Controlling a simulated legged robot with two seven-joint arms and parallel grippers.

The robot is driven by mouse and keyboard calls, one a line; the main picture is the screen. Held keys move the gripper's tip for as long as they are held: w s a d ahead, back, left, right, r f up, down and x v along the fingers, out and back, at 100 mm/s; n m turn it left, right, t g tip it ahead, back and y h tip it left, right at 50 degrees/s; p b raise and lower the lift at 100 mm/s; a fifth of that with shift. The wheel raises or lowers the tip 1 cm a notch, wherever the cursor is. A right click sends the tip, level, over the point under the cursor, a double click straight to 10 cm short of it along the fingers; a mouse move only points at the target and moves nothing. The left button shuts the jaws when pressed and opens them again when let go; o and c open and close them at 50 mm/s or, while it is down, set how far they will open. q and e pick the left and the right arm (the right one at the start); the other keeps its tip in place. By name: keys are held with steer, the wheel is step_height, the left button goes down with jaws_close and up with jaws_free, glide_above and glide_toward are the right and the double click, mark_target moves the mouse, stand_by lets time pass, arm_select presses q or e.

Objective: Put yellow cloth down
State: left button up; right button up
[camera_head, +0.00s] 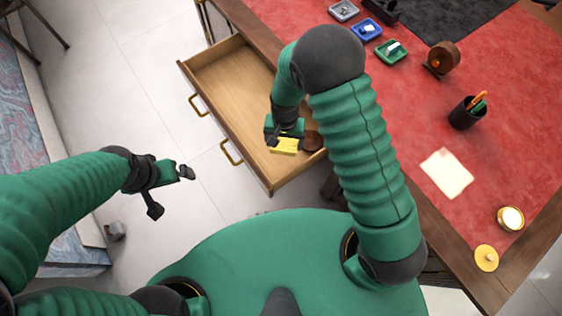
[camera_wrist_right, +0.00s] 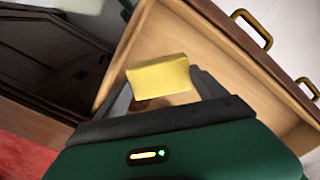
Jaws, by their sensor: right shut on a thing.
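The yellow cloth (camera_head: 284,146) is a small folded block. My right gripper (camera_head: 285,136) is shut on it and holds it over the open wooden drawer (camera_head: 232,78). The cloth also shows in the right wrist view (camera_wrist_right: 158,78), between the two dark fingers, with the drawer floor (camera_wrist_right: 190,45) behind it. I cannot tell how high the cloth is above the drawer floor. My left gripper (camera_head: 172,190) is open and empty over the tiled floor, left of the drawer.
A round brown thing (camera_head: 312,141) is close beside the cloth, at the drawer's near right. The red desk top holds a pen cup (camera_head: 467,112), a paper sheet (camera_head: 446,173), a wooden round stand (camera_head: 442,60) and small trays (camera_head: 391,51). The drawer's middle is clear.

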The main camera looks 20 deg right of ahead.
mark_target(286, 146)
steer(key=f, duration=0.9)
steer(key=shift+s+a+f, duration=0.1)
steer(key=shift+s+a, duration=0.1)
steer(key=shift+d+f, duration=0.1)
steer(key=shift+f, duration=0.05)
steer(key=o, duration=1.1)
steer(key=r, duration=1.4)
steer(key=shift+s+d+r, duration=0.25)
steer(key=shift+d+r, duration=0.1)
steer(key=shift+r, duration=0.05)
steer(key=s+d+r+n+t, duration=0.1)
steer(key=s+d+r, duration=0.1)
steer(key=s+r, duration=0.1)
steer(key=s+d+r+n, duration=0.2)
steer(key=s+r, duration=0.1)
steer(key=r, duration=0.2)
steer(key=s+d+r+n+t, duration=0.1)
steer(key=s+d+r+n, duration=0.1)
steer(key=s+r, duration=0.1)
steer(key=shift+s+r+t, duration=0.1)
steer(key=shift+r+t, duration=0.2)
steer(key=shift+r, duration=0.1)
